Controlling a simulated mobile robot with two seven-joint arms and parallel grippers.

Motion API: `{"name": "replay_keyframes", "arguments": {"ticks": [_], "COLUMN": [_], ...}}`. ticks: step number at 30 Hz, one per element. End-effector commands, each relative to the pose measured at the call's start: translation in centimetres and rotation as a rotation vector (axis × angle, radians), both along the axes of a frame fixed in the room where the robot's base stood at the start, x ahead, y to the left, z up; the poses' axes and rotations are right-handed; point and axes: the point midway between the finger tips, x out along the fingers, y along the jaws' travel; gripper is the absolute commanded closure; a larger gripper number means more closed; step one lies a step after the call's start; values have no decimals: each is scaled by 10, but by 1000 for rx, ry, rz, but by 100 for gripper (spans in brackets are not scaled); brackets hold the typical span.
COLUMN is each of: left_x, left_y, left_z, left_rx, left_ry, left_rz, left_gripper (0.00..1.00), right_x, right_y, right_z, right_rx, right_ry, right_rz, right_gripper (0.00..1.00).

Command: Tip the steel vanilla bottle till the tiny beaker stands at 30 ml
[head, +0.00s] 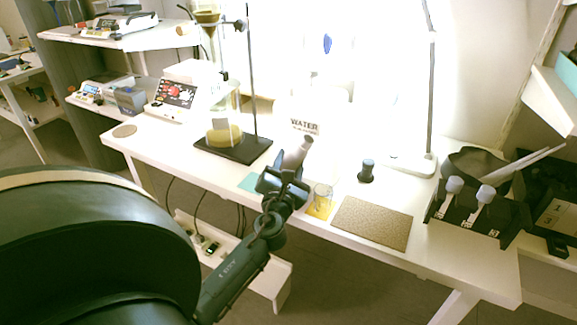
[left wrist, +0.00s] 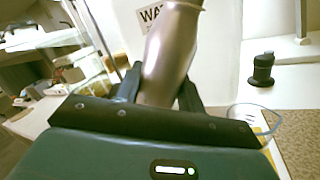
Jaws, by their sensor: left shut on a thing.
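My left gripper (head: 286,178) is shut on the steel vanilla bottle (head: 297,153), which also shows in the left wrist view (left wrist: 172,52). The bottle leans with its upper end to the right in the head view. The lower part of the bottle is hidden by the jaws. The tiny beaker (head: 323,193) stands upright on a yellow mat (head: 317,211), to the right of the gripper. In the left wrist view the clear beaker (left wrist: 265,120) is partly hidden behind the gripper. Its liquid level is too small to read. My right gripper is not in view.
A white WATER container (head: 318,112) stands behind the bottle. A dark bottle (head: 366,171) and a brown mat (head: 372,223) lie to the right. A stand (head: 252,85) holds glassware at left, and a black caddy (head: 478,214) stands at the right end.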

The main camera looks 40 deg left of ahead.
Motion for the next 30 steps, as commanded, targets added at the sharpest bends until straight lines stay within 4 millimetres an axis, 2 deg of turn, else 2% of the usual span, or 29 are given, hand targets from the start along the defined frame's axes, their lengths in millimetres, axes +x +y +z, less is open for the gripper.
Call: {"name": "replay_keyframes", "arguments": {"ticks": [13,30], "left_x": [1,1], "left_y": [-4,-2], "left_z": [-4,-12], "left_rx": [139,200], "left_ry": [41,61], "left_rz": [-1,0], "left_gripper": [90,90], "right_x": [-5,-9], "right_y": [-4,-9], "right_z": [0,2], "right_rx": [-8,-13], "right_ry": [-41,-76], "right_rz": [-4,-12], "right_gripper": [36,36]}}
